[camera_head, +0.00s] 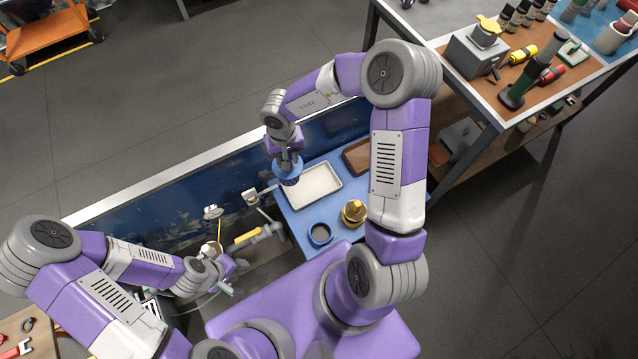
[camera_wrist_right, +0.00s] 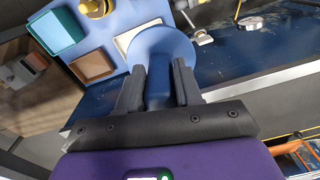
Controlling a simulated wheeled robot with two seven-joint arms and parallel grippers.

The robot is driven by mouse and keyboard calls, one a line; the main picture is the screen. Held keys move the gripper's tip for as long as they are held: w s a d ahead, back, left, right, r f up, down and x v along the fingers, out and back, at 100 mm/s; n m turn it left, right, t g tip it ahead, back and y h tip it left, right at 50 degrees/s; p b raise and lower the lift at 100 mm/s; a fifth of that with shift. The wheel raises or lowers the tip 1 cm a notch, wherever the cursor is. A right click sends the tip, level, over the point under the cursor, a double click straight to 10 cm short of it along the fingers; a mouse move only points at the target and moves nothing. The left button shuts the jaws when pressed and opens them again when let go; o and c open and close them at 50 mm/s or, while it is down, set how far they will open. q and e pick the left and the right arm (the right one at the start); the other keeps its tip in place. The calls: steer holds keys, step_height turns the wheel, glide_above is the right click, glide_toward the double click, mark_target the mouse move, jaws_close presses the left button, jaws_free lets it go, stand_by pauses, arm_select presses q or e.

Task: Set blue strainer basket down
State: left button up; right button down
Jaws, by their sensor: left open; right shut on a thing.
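The blue strainer basket (camera_head: 289,174) is in the grip of my right gripper (camera_head: 287,157), held over the left edge of the blue table near the white tray (camera_head: 328,184). In the right wrist view the basket's round blue body (camera_wrist_right: 163,46) shows beyond the fingertips, and its narrow blue part is between the two fingers (camera_wrist_right: 158,76). I cannot tell whether the basket touches anything below. My left gripper (camera_head: 226,284) is open at the lower left, apart from the basket, over the sink area.
The blue table (camera_head: 296,222) also bears a brown tray (camera_head: 357,157), a blue-rimmed cup (camera_head: 320,234) and a brass-coloured piece (camera_head: 354,212). A pipe with a yellow handle (camera_head: 247,236) lies left of it. A dark blue panel (camera_head: 140,232) runs behind. A bench with tools (camera_head: 480,100) stands at upper right.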

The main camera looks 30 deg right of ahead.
steer(key=w+d+f+m+b, duration=0.2)
steer(key=f+m+b, duration=0.2)
steer(key=f, duration=0.8)
steer(key=w+d+f+m+b, duration=0.2)
steer(key=f+m+b, duration=0.2)
steer(key=f, duration=0.9)
steer(key=w+d+f+m+b, duration=0.2)
steer(key=f+m, duration=0.5)
steer(key=f, duration=0.6)
steer(key=shift+w+m+b, duration=0.3)
steer(key=shift+w+b, duration=0.2)
steer(key=shift+b, duration=0.45)
steer(key=shift+d, duration=0.1)
steer(key=shift+f, duration=0.2)
steer(key=c, duration=0.8)
jaws_free()
steer(key=shift+o, duration=0.2)
steer(key=shift+r, duration=0.15)
